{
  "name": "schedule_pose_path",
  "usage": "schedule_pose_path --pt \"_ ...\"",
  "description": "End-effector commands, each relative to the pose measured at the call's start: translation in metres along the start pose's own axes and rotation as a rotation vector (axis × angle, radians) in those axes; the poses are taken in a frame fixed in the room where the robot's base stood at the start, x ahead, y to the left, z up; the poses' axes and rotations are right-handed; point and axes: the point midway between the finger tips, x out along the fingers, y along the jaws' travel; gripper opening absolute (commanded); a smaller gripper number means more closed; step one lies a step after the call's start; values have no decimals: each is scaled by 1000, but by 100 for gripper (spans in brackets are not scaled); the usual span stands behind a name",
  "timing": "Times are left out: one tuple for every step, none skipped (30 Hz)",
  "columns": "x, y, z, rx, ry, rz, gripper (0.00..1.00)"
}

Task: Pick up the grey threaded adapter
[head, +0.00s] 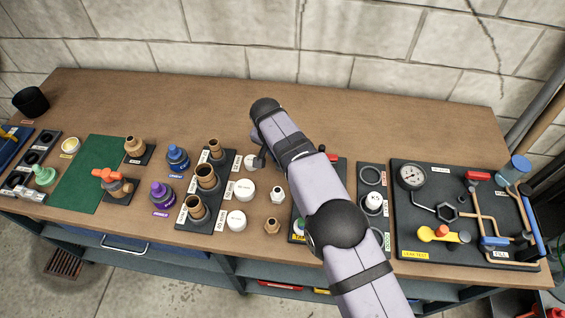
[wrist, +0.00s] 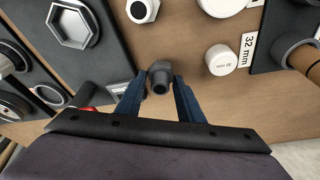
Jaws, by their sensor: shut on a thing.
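The grey threaded adapter (wrist: 160,72) sits between my gripper's blue fingers (wrist: 160,90) in the wrist view. The fingers are shut on its sides, and its dark round opening faces the camera. I cannot tell whether it touches the bench or is lifted off it. In the head view my gripper (head: 261,157) is small and partly hidden by my arm, beside the white caps in the middle of the bench; the adapter is not clear there.
White caps (head: 245,188) and a white hex fitting (head: 278,192) stand close by. A black holder with brown pipe ends (head: 206,178) is to the left. A gauge board (head: 408,215) is at the right. The back of the wooden bench (head: 180,105) is clear.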

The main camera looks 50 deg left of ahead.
Motion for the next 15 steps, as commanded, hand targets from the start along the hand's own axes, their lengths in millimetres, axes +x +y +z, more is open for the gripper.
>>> schedule_pose_path --pt "-6 -1 -2 1 2 -3 12" --pt "-10 0 -3 1 2 -3 12" --pt "-17 -1 -5 2 3 -4 12" --pt "-22 -1 -7 2 3 -3 12" --pt "-28 -1 -9 3 4 -5 12" --pt "-36 -1 -11 3 5 -5 12" --pt "-44 -1 -13 2 4 -4 12" --pt "-52 -1 -16 2 5 -5 12" --pt "-62 -1 -18 2 5 -5 12" --pt "-70 -1 -20 3 5 -5 12" --pt "-79 -1 -23 2 4 -3 12" --pt "-88 -1 -25 2 3 -2 12" --pt "-94 -1 -27 2 3 -2 12" --pt "-100 -1 -28 2 3 -2 12" --pt "-110 0 -30 1 1 0 12"
